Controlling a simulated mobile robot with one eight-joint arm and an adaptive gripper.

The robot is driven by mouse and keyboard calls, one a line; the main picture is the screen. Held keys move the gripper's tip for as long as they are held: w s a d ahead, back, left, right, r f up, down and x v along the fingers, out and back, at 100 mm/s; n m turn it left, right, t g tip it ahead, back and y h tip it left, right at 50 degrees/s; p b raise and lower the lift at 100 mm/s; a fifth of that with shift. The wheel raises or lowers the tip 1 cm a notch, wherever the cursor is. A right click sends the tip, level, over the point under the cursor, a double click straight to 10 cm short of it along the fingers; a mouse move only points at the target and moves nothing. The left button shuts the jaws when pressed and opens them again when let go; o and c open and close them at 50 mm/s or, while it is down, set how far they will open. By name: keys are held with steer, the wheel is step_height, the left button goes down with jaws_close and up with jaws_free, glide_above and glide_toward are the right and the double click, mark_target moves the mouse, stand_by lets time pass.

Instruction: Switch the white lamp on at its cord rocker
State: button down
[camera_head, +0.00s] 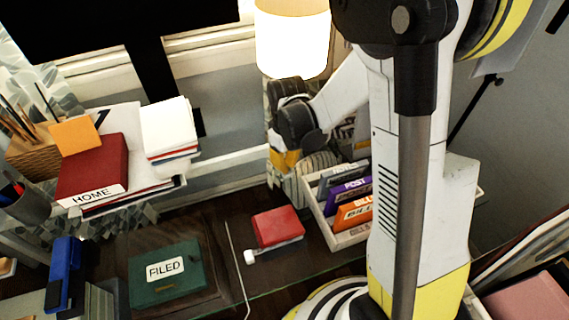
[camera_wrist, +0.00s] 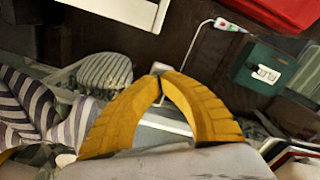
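The white lamp (camera_head: 293,38) stands at the top of the head view, and its shade glows brightly. Its base is hidden behind my arm. A thin white cord (camera_head: 238,275) runs over the dark desk. The small white rocker (camera_head: 250,257) lies near the red box; in the wrist view the rocker (camera_wrist: 230,26) shows a red and a green mark. My gripper (camera_head: 285,160) is above the back of the desk, left of the file tray, apart from the rocker. In the wrist view its yellow fingers (camera_wrist: 161,73) meet at the tips, with nothing clearly held.
A red box (camera_head: 277,227) lies close beside the rocker. A green FILED box (camera_head: 166,272) is to the left. A file tray (camera_head: 348,238) with several folders stands at right. A striped rounded object (camera_wrist: 104,72) is near my fingers.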

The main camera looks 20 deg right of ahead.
steer(key=shift+r, duration=0.1)
steer(key=shift+r+p, duration=2.5)
steer(key=shift+r, duration=0.9)
steer(key=shift+r, duration=0.2)
steer(key=s+r+m+t, duration=0.6)
steer(key=s+r, duration=0.6)
steer(key=r, duration=0.5)
steer(key=shift+s+r+t, duration=0.15)
steer(key=shift+s+t, duration=0.15)
steer(key=shift+t, duration=0.2)
